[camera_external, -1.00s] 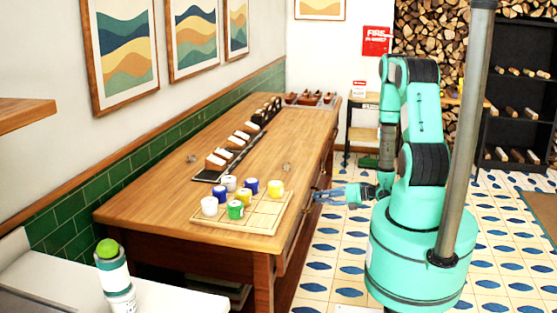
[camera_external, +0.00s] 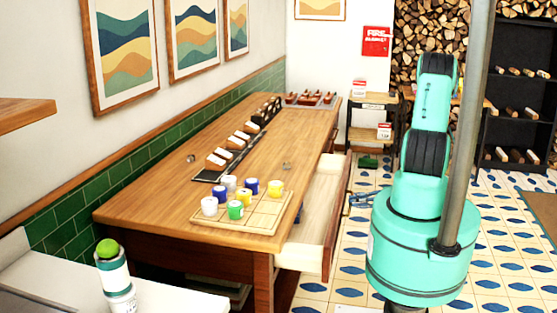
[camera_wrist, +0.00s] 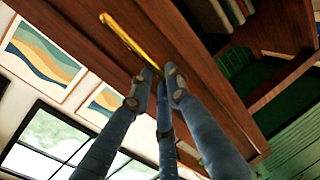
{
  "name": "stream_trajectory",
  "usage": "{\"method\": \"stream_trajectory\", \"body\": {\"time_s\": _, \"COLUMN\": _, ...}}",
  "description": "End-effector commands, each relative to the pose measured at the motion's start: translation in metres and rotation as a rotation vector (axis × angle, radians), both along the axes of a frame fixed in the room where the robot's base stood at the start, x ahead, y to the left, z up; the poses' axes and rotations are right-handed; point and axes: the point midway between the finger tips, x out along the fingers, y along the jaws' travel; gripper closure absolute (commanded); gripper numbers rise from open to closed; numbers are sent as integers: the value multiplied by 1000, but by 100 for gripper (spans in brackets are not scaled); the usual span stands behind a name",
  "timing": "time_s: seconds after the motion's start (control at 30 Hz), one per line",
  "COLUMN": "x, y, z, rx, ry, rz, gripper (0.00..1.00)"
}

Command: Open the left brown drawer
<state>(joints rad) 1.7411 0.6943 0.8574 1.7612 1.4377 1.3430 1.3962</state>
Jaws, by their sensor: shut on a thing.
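The brown drawer (camera_external: 338,222) at the near end of the wooden table stands pulled well out toward my base in the external view. Its pale inside (camera_external: 312,215) shows. In the wrist view its dark brown front (camera_wrist: 205,75) carries a long brass handle (camera_wrist: 122,35). My gripper (camera_wrist: 158,84) has its blue-grey fingertips closed around the lower end of that handle. In the external view my gripper (camera_external: 361,199) is small, just right of the drawer front, and the handle cannot be made out there.
The table (camera_external: 150,205) holds a board (camera_external: 262,219) with several paint pots near the drawer, and a row of card holders farther back. A patterned floor (camera_external: 345,265) lies open around my base. A small shelf stand (camera_external: 372,120) is behind.

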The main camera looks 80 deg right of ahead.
Motion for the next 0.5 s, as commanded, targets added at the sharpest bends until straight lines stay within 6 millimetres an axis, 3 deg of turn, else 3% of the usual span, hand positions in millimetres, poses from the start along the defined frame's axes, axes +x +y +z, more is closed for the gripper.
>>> {"method": "stream_trajectory", "body": {"time_s": 0.2, "x": -44, "y": 0, "z": 0, "rx": 1, "ry": 1, "rz": -5, "gripper": 100}}
{"method": "stream_trajectory", "body": {"time_s": 0.5, "x": -92, "y": 0, "z": -1, "rx": 1, "ry": 2, "rz": -2, "gripper": 100}}
